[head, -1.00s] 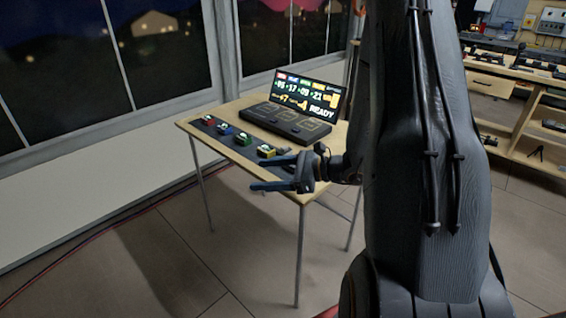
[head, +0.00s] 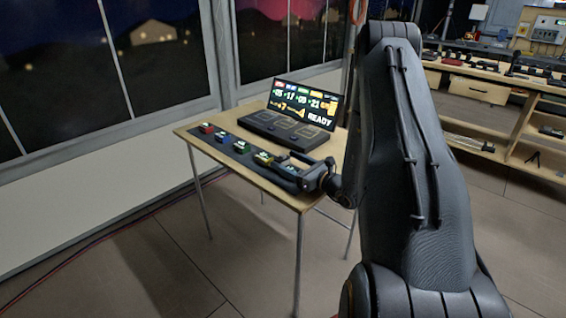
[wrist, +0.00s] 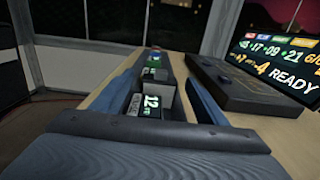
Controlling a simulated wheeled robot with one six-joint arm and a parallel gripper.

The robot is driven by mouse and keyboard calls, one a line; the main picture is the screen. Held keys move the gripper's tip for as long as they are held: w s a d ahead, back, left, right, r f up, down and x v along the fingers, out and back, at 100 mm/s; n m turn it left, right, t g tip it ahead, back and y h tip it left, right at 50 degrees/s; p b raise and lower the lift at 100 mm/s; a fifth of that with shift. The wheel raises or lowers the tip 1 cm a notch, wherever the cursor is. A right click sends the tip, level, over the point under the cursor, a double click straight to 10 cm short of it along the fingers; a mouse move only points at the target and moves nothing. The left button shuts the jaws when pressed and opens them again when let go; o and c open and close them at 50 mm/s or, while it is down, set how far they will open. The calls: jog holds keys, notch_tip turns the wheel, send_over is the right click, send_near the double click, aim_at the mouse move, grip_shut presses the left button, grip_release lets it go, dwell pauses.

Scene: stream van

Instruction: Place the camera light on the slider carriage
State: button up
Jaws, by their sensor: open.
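My gripper (head: 284,165) is open, low over the near end of the dark strip on the table. In the wrist view its two blue fingers (wrist: 160,98) stand to either side of a small block with a "12" label (wrist: 151,105) and a grey block (wrist: 166,90) beside it. I cannot tell whether the fingers touch them. I cannot make out which is the camera light, nor a slider carriage.
A black console (head: 285,130) with a lit screen reading READY (head: 305,100) stands on the wooden table (head: 190,130), just right of the strip. Windows are behind. Shelves with equipment (head: 480,90) stand at the right.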

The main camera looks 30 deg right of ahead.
jog(key=shift+w+a, duration=0.15)
jog(key=shift+w, duration=0.2)
jog(key=shift+c, duration=0.4)
jog(key=c, duration=1.2)
jog(key=shift+c, duration=0.2)
jog(key=shift+r, duration=0.1)
